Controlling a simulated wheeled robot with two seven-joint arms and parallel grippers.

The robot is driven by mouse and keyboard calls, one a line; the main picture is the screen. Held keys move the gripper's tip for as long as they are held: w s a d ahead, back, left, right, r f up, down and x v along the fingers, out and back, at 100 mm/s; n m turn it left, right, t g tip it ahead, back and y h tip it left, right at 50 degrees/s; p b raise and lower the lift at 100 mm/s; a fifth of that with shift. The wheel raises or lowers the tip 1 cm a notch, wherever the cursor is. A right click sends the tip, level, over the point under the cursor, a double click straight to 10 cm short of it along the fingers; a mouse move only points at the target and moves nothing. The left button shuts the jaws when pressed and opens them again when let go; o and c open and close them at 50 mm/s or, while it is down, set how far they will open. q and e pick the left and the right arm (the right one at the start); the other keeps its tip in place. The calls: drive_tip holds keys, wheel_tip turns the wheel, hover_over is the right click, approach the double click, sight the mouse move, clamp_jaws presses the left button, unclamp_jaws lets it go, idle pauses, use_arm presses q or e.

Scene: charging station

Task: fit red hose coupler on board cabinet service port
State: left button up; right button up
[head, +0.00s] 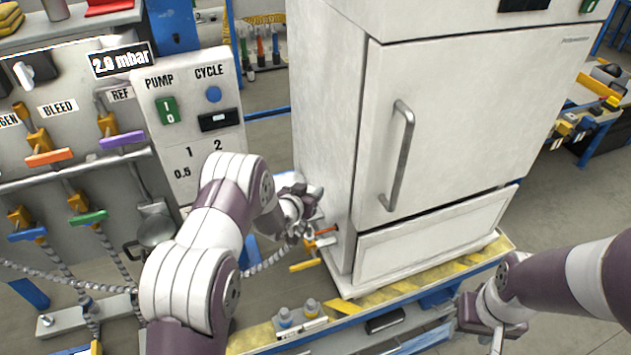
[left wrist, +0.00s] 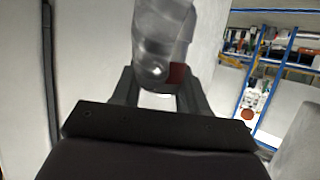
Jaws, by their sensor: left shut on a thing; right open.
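The white board cabinet (head: 325,110) stands in the middle of the head view, its left side facing my left arm. My left gripper (head: 308,232) is close to the lower part of that side. It is shut on the hose coupler, a grey cylinder with a red patch (left wrist: 177,75) in the left wrist view. A small red-orange part (head: 323,231) shows between gripper and cabinet. The service port is not clear, and I cannot tell whether the coupler touches it. My right gripper (head: 490,328) is open at the lower right, partly cut off.
A grey segmented hose (head: 265,263) runs left from near the left gripper. A yellow handle (head: 303,266) sits just below it. Two small fittings (head: 298,316) stand on the striped bench edge (head: 440,275). The pump panel (head: 195,125) and valves are at left.

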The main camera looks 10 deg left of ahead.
use_arm(q)
drive_tip(key=shift+v, duration=0.85)
drive_tip(key=shift+w+d+f, duration=0.15)
drive_tip(key=shift+w+f, duration=0.05)
wheel_tip(320, 180, down, 4)
drive_tip(key=b, duration=0.4)
drive_tip(key=shift+f+b, duration=0.25)
drive_tip(key=shift+b, duration=0.1)
drive_tip(key=shift+w+f+b, duration=0.2)
drive_tip(key=shift+f+b, duration=0.2)
drive_tip(key=shift+f, duration=0.25)
drive_tip(key=shift+r, duration=0.1)
use_arm(e)
drive_tip(key=f, duration=0.5)
drive_tip(key=shift+s+f, duration=0.1)
drive_tip(key=shift+s, duration=0.3)
use_arm(q)
drive_tip(key=shift+s, duration=0.15)
use_arm(e)
drive_tip(key=shift+s, duration=0.1)
drive_tip(key=shift+f, duration=0.1)
use_arm(q)
drive_tip(key=shift+b, duration=0.45)
use_arm(e)
drive_tip(key=shift+f, duration=0.35)
use_arm(q)
drive_tip(key=shift+f+b, duration=2.3)
drive_tip(key=shift+f, duration=0.4)
use_arm(e)
drive_tip(key=shift+f, duration=2.3)
